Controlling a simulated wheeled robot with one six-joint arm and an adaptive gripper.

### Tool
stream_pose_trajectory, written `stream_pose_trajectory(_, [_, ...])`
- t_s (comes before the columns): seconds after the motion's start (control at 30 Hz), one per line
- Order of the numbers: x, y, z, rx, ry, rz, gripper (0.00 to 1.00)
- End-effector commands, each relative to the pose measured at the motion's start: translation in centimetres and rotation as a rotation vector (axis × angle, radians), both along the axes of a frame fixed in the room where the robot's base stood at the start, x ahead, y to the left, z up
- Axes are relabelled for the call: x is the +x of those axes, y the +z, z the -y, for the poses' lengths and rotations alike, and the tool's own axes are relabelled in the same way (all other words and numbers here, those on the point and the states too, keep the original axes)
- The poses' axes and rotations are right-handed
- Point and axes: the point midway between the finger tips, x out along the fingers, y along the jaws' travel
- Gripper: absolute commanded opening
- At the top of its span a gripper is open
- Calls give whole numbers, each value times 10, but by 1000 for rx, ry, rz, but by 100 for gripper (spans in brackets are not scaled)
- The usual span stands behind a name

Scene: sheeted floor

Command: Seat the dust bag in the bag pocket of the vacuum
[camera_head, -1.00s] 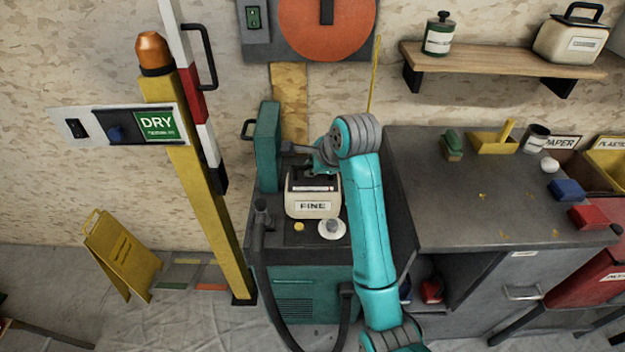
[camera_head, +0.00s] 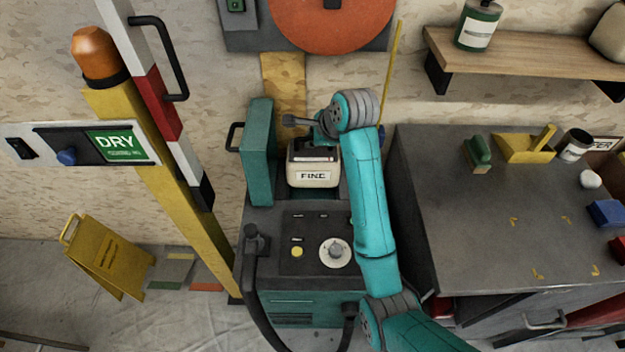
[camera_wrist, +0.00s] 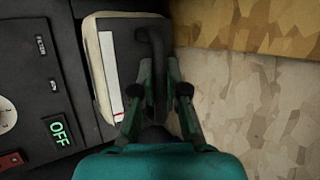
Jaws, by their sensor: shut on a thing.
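The dust bag (camera_head: 313,178) is a cream block with a dark top and a FINE label. It is upright at the back of the teal vacuum (camera_head: 310,308), behind the control panel and beside the raised teal lid (camera_head: 258,155). The bag pocket is hidden beneath the bag, and I cannot tell how deep the bag sits. In the wrist view, my gripper (camera_wrist: 161,88) is shut on the dark handle (camera_wrist: 152,50) of the bag (camera_wrist: 96,62). In the head view, my wrist and arm hide most of the gripper.
The vacuum's panel has a white dial (camera_head: 335,252) and a yellow button (camera_head: 297,252). A green OFF display (camera_wrist: 59,131) is lit. A yellow post (camera_head: 190,200) stands left. A grey workbench (camera_head: 480,220) stands right, under a wooden shelf (camera_head: 520,62).

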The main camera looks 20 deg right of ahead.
Motion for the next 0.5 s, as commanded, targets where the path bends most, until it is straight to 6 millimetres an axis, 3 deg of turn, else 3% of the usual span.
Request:
stream_pose_trajectory(0.3, [-1,-73,0,0,1,-2,0])
stream_pose_trajectory(0.5, [0,-100,0,0,0,1,0])
